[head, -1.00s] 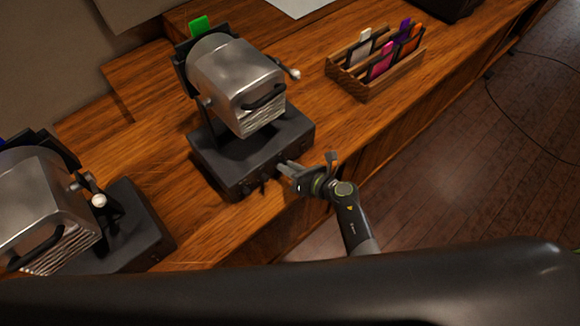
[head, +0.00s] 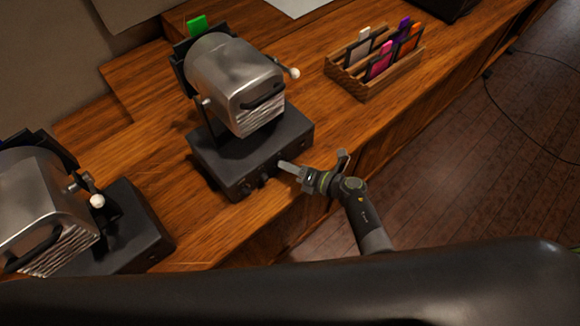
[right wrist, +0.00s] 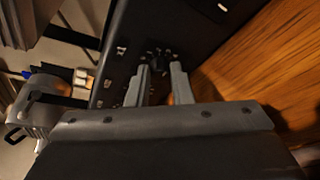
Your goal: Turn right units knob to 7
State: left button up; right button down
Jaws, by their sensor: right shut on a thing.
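The right machine has a silver drum (head: 236,82) on a dark base (head: 250,150), with a row of small black knobs (head: 247,188) on its front face. My left gripper is not in view.
A second silver machine (head: 40,205) stands at the left on the wooden desk. A wooden rack (head: 375,88) with coloured cards stands to the right. The desk between the rack and the right machine is clear.

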jog(key=shift+f+m, duration=0.1)
jog(key=shift+m, duration=0.4)
jog(key=c, duration=1.3)
grip_release()
jog(key=shift+d, duration=0.1)
jog(key=shift+b+v, duration=1.45)
jog(key=shift+v, duration=7.25)
jog(key=shift+d+f, duration=0.1)
jog(key=shift+f, duration=0.1)
